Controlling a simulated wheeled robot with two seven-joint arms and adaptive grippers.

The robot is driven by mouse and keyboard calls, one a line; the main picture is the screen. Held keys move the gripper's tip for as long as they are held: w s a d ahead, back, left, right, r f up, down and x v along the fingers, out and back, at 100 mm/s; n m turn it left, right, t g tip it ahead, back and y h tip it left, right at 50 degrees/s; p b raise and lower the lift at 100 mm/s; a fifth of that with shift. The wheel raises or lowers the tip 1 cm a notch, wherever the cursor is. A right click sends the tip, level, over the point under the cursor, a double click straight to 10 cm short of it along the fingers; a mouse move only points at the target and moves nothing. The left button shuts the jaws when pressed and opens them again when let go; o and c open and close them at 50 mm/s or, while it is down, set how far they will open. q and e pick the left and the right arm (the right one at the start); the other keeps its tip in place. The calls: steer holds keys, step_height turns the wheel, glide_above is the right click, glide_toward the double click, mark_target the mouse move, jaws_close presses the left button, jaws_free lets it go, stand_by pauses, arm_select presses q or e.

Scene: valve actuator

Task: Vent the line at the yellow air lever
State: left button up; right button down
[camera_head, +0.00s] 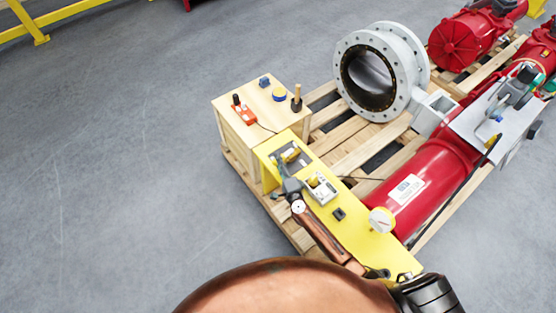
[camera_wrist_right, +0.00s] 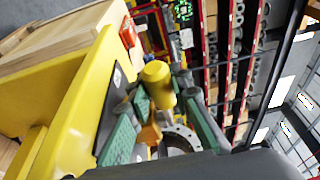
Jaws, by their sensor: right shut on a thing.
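The yellow air lever (camera_wrist_right: 157,82) shows in the right wrist view as a rounded yellow handle end between the green-padded fingers. My right gripper (camera_wrist_right: 161,104) is shut on it. In the head view my right gripper (camera_head: 289,172) reaches over the far end of the yellow panel (camera_head: 365,238), beside a dark recessed plate (camera_head: 293,156). The lever is hard to make out there because the fingers cover it. My left gripper is not in view.
A pressure gauge (camera_head: 381,220) and a small white block (camera_head: 321,188) sit on the panel. A wooden crate (camera_head: 238,128) with small tools stands at its far end. A red actuator cylinder (camera_head: 425,180) and grey flanged valve (camera_head: 342,75) lie to the right. The left floor is clear.

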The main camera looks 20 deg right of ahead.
steer(key=shift+s+d+n+y, duration=0.15)
steer(key=shift+s+n+y, duration=0.2)
steer(key=shift+n+y, duration=0.45)
steer(key=c, duration=1.7)
jaws_free()
steer(key=s, duration=0.4)
steer(key=s+d, duration=0.1)
steer(key=s, duration=0.3)
steer(key=s+d, duration=0.1)
steer(key=s, duration=0.3)
steer(key=shift+c, duration=0.5)
